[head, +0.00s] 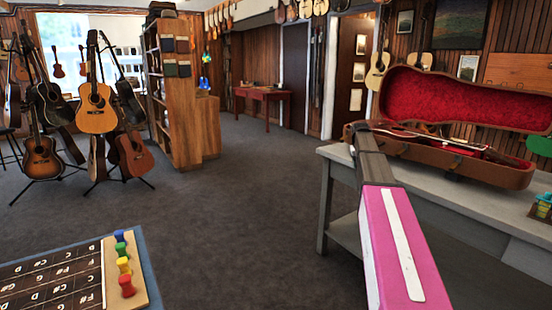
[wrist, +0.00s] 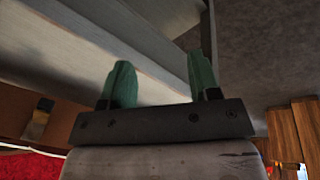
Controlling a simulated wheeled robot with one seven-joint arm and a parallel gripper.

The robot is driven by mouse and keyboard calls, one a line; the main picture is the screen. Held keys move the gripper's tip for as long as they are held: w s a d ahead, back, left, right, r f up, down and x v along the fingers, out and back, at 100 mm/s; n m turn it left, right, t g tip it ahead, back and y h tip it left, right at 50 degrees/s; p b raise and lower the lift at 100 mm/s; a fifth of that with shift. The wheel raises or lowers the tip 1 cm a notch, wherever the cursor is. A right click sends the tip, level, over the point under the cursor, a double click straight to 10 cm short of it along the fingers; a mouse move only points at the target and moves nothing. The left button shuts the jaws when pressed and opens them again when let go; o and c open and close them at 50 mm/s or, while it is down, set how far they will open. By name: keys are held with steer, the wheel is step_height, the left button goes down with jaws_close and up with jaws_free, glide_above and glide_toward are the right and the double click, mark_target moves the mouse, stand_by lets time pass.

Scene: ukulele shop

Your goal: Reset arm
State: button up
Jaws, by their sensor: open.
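My gripper (wrist: 155,78) shows in the wrist view with two green fingers set wide apart. Nothing is between the fingers. In the head view my arm, with a pink link, reaches up from the bottom right in front of the grey table (head: 465,195). I cannot make out the gripper itself in the head view. In the wrist view the pale table edge (wrist: 60,50) lies behind the fingers, and the scene appears turned over.
An open brown case (head: 500,170) with red lining holds an instrument on the table. A fretboard-pattern board (head: 50,280) with coloured pegs is at lower left. Guitars on stands (head: 95,105) and a wooden shelf (head: 178,100) stand further back. The carpet (head: 225,215) between is clear.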

steer(key=s+a+f+y, duration=0.1)
steer(key=s+a+f, duration=0.5)
steer(key=s+f, duration=0.2)
steer(key=s+a+f, duration=0.6)
steer(key=s+f, duration=0.3)
steer(key=s+a+f, duration=0.3)
steer(key=s, duration=0.4)
steer(key=s+a+f+g, duration=0.1)
steer(key=s+a+f, duration=0.2)
steer(key=s, duration=0.4)
steer(key=s+a+f+y, duration=0.1)
steer(key=s+a+f, duration=0.2)
steer(key=s, duration=0.4)
steer(key=shift+a+f+n+g, duration=0.3)
steer(key=shift+f+g, duration=0.1)
steer(key=shift+f, duration=0.5)
steer(key=shift+s, duration=0.1)
steer(key=shift+c, duration=1.3)
steer(key=shift+a, duration=0.1)
